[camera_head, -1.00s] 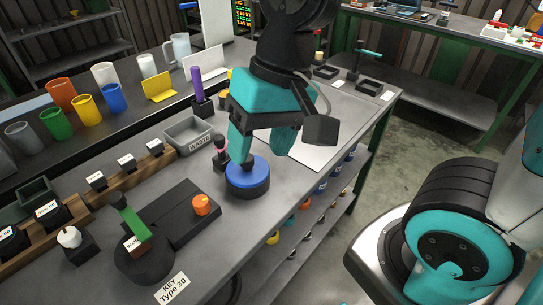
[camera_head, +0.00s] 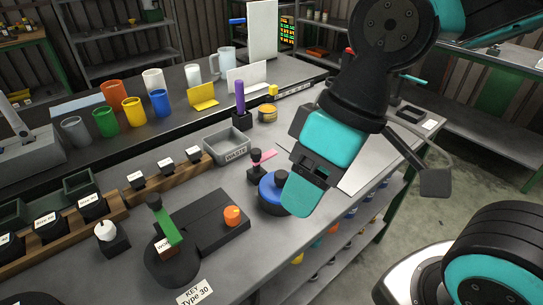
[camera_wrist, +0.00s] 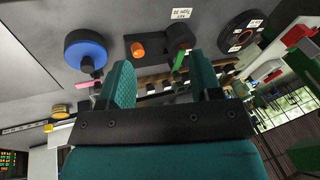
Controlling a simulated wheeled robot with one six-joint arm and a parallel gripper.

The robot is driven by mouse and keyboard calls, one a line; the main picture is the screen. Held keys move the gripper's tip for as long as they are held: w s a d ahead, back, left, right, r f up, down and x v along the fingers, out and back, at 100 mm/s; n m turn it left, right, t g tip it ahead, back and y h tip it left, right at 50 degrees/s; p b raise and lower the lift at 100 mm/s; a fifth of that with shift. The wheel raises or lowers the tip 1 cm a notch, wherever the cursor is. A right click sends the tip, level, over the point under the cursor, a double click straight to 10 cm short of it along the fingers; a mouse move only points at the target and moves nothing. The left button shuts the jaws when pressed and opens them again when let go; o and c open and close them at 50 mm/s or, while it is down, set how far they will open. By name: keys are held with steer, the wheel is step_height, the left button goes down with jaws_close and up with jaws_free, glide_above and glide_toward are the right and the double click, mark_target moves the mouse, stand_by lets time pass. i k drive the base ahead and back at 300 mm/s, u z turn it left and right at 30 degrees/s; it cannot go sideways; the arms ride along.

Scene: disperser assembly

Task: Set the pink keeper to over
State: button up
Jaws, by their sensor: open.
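The pink keeper (camera_head: 264,158) is a small pink bar on a short black post with a dark knob and a black base. It stands just behind the blue-topped round part (camera_head: 268,193), its bar pointing right. In the wrist view, the pink keeper (camera_wrist: 89,84) shows at the left, beside the blue disc (camera_wrist: 86,52) and partly behind a finger. My gripper (camera_head: 298,196) hangs in front and to the right of the keeper, apart from it, and overlaps the blue part's right side in the head view. In the wrist view, my gripper (camera_wrist: 164,66) has its teal fingers apart with nothing between them.
A grey waste bin (camera_head: 227,147) and a purple-handled piece (camera_head: 240,98) stand behind the keeper. A black plate with an orange knob (camera_head: 232,215) and a green lever (camera_head: 167,224) lie to the left. Coloured cups (camera_head: 134,110) line the back shelf. A pale sheet lies right of my gripper.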

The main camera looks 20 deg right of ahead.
mark_target(257, 158)
steer(key=z, duration=0.55)
steer(key=k, duration=0.65)
steer(key=z, duration=0.95)
steer(key=i, duration=1.2)
steer(key=u, duration=0.9)
steer(key=i, duration=0.7)
steer(key=u, duration=0.7)
